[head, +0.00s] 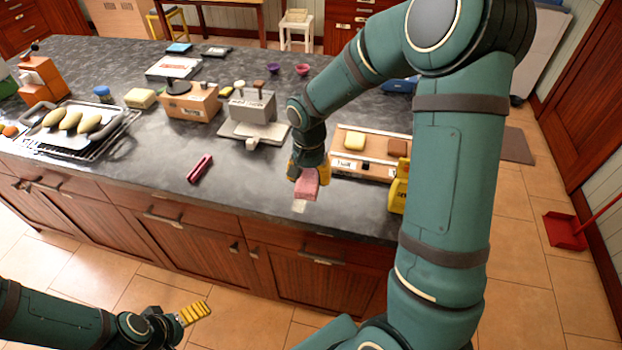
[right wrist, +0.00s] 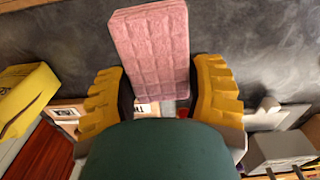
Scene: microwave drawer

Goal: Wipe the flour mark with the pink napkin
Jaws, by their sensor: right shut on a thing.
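The pink napkin (head: 306,188) is a thick, quilted pad in my right gripper (head: 309,174), near the counter's front edge. In the right wrist view the napkin (right wrist: 155,45) sticks out from between the yellow fingers of the right gripper (right wrist: 160,82), which are shut on it. A pale patch, seemingly the flour mark (head: 299,206), shows on the dark counter just below the napkin; part of it may be hidden. I cannot tell whether the napkin touches the counter. My left gripper (head: 195,313) is low in front of the cabinets, away from the counter; its finger gap is unclear.
A wooden box (head: 368,168) with a yellow and a brown block stands right of the right gripper, with a yellow bottle (head: 398,188) beside it. A grey dispenser (head: 252,106) stands behind. A magenta bar (head: 200,168) lies to the left, with bare dark counter (head: 245,185) between.

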